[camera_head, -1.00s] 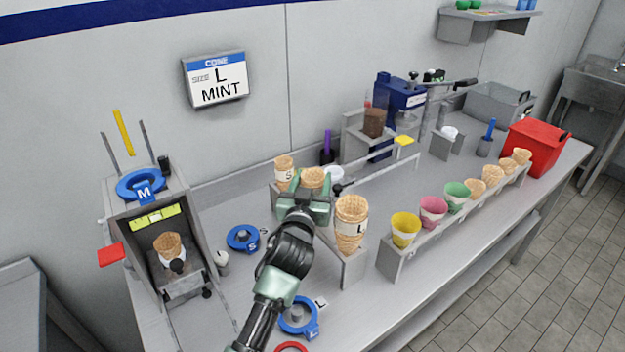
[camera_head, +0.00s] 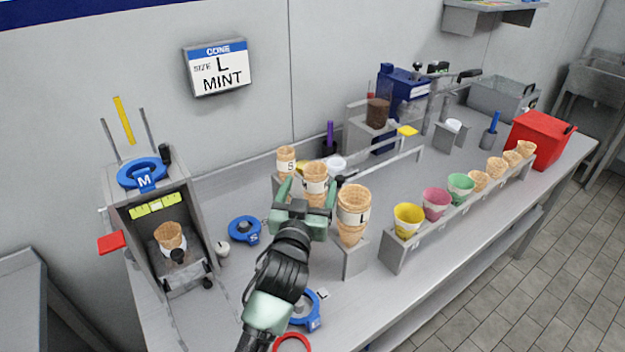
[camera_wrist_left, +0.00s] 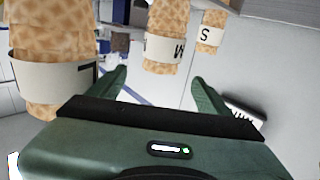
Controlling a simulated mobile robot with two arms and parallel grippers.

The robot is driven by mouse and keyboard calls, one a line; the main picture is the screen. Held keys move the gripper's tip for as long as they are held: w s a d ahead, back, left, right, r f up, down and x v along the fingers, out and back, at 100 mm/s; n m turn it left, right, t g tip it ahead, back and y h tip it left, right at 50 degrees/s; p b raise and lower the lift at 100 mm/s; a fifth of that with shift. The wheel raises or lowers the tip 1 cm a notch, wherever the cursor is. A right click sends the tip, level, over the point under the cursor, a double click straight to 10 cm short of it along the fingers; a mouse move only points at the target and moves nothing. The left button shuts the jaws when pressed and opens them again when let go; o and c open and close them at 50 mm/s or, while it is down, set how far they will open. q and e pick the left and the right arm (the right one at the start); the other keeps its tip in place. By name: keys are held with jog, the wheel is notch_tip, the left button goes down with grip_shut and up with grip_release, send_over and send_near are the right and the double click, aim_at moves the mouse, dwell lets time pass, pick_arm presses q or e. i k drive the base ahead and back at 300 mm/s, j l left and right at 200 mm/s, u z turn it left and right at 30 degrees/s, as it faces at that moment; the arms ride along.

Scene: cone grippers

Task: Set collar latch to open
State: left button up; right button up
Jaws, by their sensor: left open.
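A grey machine (camera_head: 198,211) stands at the left of the head view, with a blue collar marked M (camera_head: 143,174) on top. A black knob (camera_head: 164,154) stands beside this collar, and a red lever (camera_head: 111,243) sticks out at the machine's left. I cannot tell which part is the collar latch or how it is set. A cone (camera_head: 169,236) sits inside the machine. My left gripper (camera_head: 308,190) is open and empty, in front of the cone stacks and well right of the machine. It also shows open in the left wrist view (camera_wrist_left: 160,76). My right gripper is not in view.
Cone stacks marked S (camera_head: 286,161), M (camera_wrist_left: 164,50) and L (camera_head: 353,206) stand close around my left gripper. Blue collars marked S (camera_head: 244,230) and L (camera_head: 313,322) lie on the counter. Several coloured sleeves and cones fill a rack (camera_head: 400,262) at the right.

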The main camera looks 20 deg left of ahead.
aim_at(164, 148)
jog(key=k+l, duration=0.15)
jog(key=k, duration=0.6)
jog(key=k+l, duration=0.15)
jog(key=k, duration=0.6)
